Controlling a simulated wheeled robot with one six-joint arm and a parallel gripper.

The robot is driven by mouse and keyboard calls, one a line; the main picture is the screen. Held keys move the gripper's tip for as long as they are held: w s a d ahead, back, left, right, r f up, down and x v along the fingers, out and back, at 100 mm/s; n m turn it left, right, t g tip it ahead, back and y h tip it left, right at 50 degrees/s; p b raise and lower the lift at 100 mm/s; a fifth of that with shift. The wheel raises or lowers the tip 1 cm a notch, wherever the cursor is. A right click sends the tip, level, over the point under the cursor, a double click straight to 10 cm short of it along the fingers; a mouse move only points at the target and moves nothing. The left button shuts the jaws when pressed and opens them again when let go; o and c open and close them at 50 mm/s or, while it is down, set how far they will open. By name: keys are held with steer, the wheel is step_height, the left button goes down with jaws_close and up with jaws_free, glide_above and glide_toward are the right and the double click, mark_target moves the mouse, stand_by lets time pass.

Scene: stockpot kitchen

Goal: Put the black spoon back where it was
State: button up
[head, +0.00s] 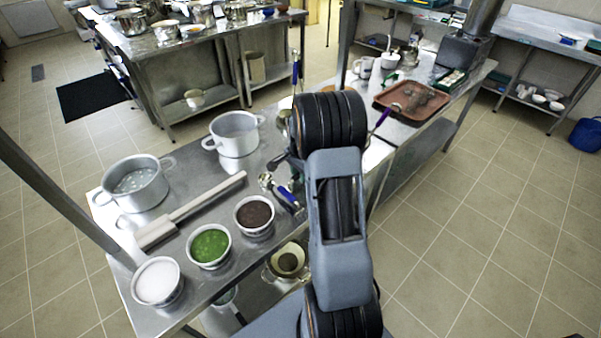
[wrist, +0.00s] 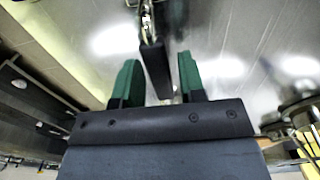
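In the wrist view my gripper (wrist: 158,59) has its two green fingers apart. A long utensil with a black handle (wrist: 155,68) and a shiny metal part lies in line with the gap between them. Thin gaps show on both sides of the handle, so the fingers do not appear to press on it. I cannot tell whether the handle is between the fingers or just beyond them. Its far end is cut off, so I cannot confirm it is the black spoon. In the head view my arm hides the gripper, and no black spoon shows clearly.
A steel counter (head: 190,195) carries two pots (head: 135,184) (head: 235,132), a rolling pin (head: 190,212) and bowls of white (head: 157,281), green (head: 209,246) and dark (head: 255,217) contents. A blue-handled utensil (head: 287,196) lies beside my arm. A brown tray (head: 412,101) sits farther back.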

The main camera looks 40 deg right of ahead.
steer(key=shift+o, duration=0.6)
steer(key=shift+r, duration=0.15)
step_height(320, 180, up, 11)
steer(key=s+a+r+n+t, duration=0.1)
steer(key=s+a+r+n, duration=0.25)
steer(key=a, duration=0.25)
steer(key=s+a+r+n+t, duration=0.1)
steer(key=s+a+r+n, duration=0.25)
steer(key=a, duration=0.25)
steer(key=s+a+f+n+t, duration=0.1)
steer(key=s+a+n+t, duration=0.1)
steer(key=s+a+n, duration=0.6)
steer(key=shift+s+a+f+n, duration=0.15)
steer(key=shift+s+f+n, duration=0.2)
steer(key=shift+s+n, duration=0.55)
steer(key=shift+s, duration=0.1)
